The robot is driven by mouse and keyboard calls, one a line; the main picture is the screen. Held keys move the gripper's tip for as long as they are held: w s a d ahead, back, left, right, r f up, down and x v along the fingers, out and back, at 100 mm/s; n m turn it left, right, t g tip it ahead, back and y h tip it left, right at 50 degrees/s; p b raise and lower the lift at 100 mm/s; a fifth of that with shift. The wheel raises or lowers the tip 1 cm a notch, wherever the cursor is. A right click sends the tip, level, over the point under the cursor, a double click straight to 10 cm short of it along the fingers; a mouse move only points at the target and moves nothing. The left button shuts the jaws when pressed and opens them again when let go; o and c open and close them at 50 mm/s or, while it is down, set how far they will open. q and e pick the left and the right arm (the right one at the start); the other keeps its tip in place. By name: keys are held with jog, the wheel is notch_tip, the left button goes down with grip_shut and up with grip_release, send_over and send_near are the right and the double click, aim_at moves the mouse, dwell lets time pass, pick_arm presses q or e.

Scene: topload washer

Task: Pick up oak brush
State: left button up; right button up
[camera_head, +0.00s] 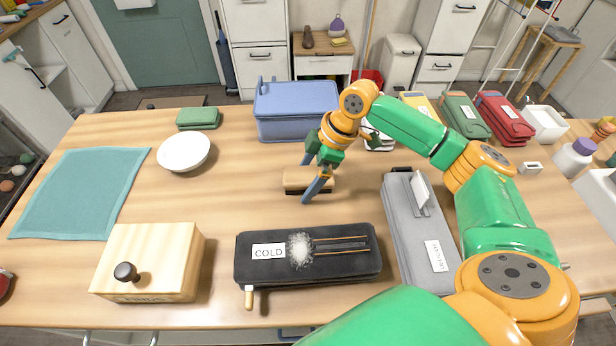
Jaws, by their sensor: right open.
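The oak brush appears to be the small light-wood block (294,180) with a darker lower edge, lying on the table in the middle of the head view. My right gripper (308,182) is over it, pointing down, with its two blue fingers spread apart. One finger is at the far side of the block and the other passes in front of its right part, hiding some of it. I cannot tell whether the fingers touch it. My left gripper is not in view.
A blue lidded bin (290,108) stands behind the block. A dark case labelled COLD (255,270) lies in front, and a grey DELICATE case (410,225) lies to the right. A wooden box (165,250) and white bowl (184,152) are left. Bare table lies left of the block.

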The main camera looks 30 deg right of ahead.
aim_at(302, 174)
grip_shut()
notch_tip(302, 174, up, 4)
jog(key=shift+w+f+b, duration=0.1)
jog(key=shift+f+b, duration=0.1)
jog(key=shift+b, duration=0.65)
jog(key=s+a+r, duration=0.1)
jog(key=s+r, duration=0.2)
jog(key=s, duration=0.1)
jog(key=s+a+r, duration=0.1)
jog(key=s+r, duration=0.2)
jog(key=s, duration=0.2)
jog(key=s+a+r, duration=0.2)
jog(key=s+r, duration=0.2)
jog(key=shift+s+a+b, duration=0.1)
jog(key=shift+s+b, duration=0.2)
jog(key=shift+b, duration=0.05)
